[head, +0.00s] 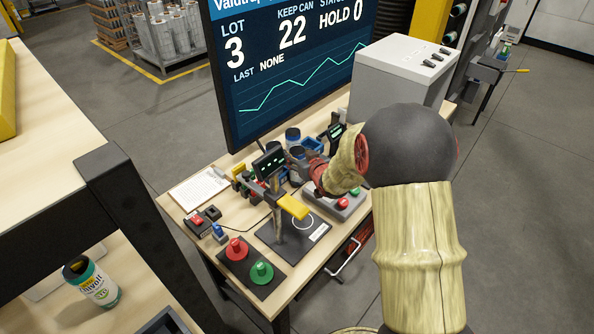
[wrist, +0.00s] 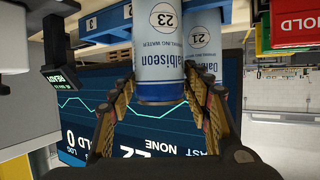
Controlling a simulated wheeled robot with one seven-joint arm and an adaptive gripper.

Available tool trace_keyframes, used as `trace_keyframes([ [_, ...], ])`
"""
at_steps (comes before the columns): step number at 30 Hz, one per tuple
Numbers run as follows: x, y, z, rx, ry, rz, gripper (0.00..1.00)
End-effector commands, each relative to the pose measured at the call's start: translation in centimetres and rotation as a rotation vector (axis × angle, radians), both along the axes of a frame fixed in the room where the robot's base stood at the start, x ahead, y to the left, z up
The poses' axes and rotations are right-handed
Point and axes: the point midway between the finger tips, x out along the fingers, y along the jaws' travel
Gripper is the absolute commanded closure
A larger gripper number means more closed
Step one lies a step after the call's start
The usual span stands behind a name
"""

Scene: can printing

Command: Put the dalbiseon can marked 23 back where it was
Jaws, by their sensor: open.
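The dalbiseon can marked 23 (wrist: 162,55) is light blue and white with a darker blue end. In the wrist view, which shows the scene upside down, it stands between the fingers of my open gripper (wrist: 160,88). Whether the fingers touch it is hard to tell. A matching can marked 21 (wrist: 205,50) is close behind it, to the right in that view. In the head view my gripper (head: 312,172) is over the bench, and its fingers and the cans are partly hidden by each other and by my arm.
A blue holder (wrist: 78,32) is beside the cans. A red HOLD bin (wrist: 290,32) shows at the right in the wrist view. The bench (head: 190,198) also carries a stand with a yellow bar (head: 293,207), red and green buttons and a grey box (head: 395,80). A big screen (head: 285,60) stands behind.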

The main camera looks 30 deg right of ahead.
Motion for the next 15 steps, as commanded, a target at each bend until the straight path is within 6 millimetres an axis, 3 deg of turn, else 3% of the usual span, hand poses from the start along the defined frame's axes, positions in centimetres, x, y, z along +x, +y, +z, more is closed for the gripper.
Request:
trace_keyframes([
  [4,-0.01,-0.01,0.07,0.0,0.0,0.0,0.52],
  [15,-0.03,-0.02,0.08,0.0,-0.001,0.0,0.69],
])
